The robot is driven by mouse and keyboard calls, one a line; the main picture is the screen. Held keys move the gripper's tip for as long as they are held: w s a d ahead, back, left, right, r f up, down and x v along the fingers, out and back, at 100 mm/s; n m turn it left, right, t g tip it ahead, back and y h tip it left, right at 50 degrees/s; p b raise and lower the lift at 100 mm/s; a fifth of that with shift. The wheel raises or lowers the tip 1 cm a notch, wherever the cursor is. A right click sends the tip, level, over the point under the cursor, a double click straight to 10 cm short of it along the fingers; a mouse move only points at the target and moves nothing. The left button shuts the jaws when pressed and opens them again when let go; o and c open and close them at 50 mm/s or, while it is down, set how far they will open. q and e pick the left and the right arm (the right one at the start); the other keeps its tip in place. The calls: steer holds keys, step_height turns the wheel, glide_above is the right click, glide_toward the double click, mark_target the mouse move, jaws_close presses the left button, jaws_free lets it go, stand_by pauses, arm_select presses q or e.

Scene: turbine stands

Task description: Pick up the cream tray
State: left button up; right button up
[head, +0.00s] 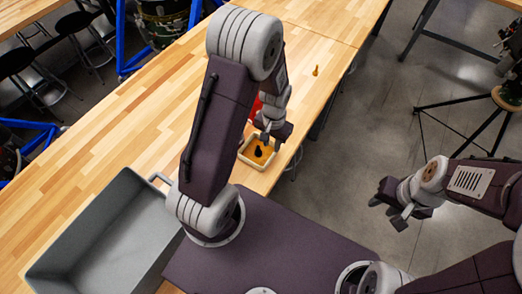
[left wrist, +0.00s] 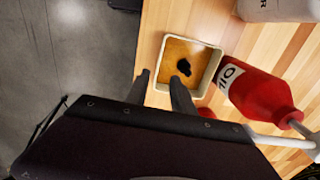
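The cream tray (head: 254,165) lies on the wooden table near its right edge in the head view. An orange-brown surface with a black patch shows inside it. In the left wrist view the tray (left wrist: 217,68) is ahead of my left gripper (left wrist: 161,76). That gripper is open, one finger outside the tray's left wall and the other overlapping its inside; I cannot tell how far down they reach. In the head view my left gripper (head: 275,133) is at the tray's far right side. My right gripper (head: 394,206) is open and empty over the floor.
A red oil bottle (left wrist: 262,95) lies or stands close beside the tray, with a white container (left wrist: 278,8) beyond. A grey bin (head: 125,235) is on the near left. A small yellow item (head: 316,71) is farther along the table. The table's left part is clear.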

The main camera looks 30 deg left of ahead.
arm_select(q)
steer(key=shift+d+f, duration=0.1)
steer(key=shift+f, duration=0.3)
step_height(320, 180, down, 2)
steer(key=shift+s+f+p, duration=0.1)
steer(key=shift+f+p, duration=0.1)
steer(key=shift+p, duration=0.2)
steer(key=shift+f, duration=0.4)
steer(key=shift+s+f, duration=0.1)
steer(key=shift+f, duration=0.15)
step_height(320, 180, down, 4)
steer(key=shift+d+r+p, duration=0.1)
steer(key=shift+p, duration=0.75)
steer(key=shift+f, duration=0.45)
jaws_close()
